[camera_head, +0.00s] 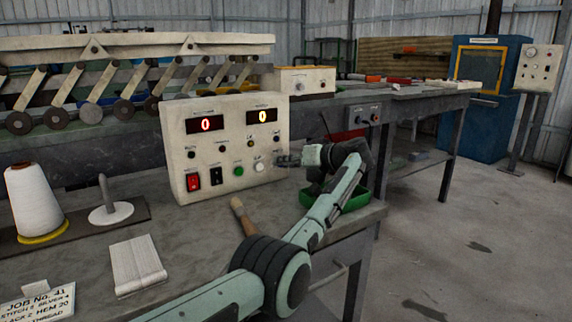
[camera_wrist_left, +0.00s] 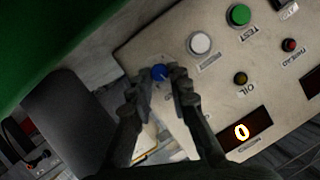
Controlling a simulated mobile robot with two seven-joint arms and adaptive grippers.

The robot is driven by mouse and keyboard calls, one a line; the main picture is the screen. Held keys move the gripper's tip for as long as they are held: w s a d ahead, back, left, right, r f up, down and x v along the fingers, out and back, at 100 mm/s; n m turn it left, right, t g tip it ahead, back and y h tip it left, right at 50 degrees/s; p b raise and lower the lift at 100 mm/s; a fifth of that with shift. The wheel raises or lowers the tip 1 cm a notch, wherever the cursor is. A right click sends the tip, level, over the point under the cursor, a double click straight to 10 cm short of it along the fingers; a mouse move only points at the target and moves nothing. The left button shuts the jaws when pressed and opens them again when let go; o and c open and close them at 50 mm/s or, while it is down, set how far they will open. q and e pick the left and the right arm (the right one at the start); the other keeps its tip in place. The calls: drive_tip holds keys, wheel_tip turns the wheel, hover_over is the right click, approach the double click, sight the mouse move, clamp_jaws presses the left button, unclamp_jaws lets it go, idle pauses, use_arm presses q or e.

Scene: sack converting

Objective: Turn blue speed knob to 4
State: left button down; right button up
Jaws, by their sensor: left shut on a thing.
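The cream control box (camera_head: 225,145) stands on the bench. Its left display (camera_head: 206,124) reads a red 0 and its right display (camera_head: 263,116) a yellow 0. My left gripper (camera_head: 280,160) reaches the box's right side and hides the knob there in the head view. In the left wrist view, the blue knob (camera_wrist_left: 159,72) sits between the fingertips of my left gripper (camera_wrist_left: 161,76), which is shut on it. The knob's scale and pointer cannot be read. The yellow 0 display (camera_wrist_left: 243,131) also shows there. My right gripper is not in view.
Near the knob are a white button (camera_wrist_left: 199,44) and a green button (camera_wrist_left: 239,15). A green tray (camera_head: 352,200) lies behind my left arm. A wooden-handled tool (camera_head: 240,212), white cone (camera_head: 35,202) and job card (camera_head: 37,304) lie on the bench.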

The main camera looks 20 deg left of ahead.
use_arm(q)
drive_tip(key=c, duration=1.4)
unclamp_jaws()
drive_tip(key=shift+d, duration=0.1)
drive_tip(key=v, duration=1.2)
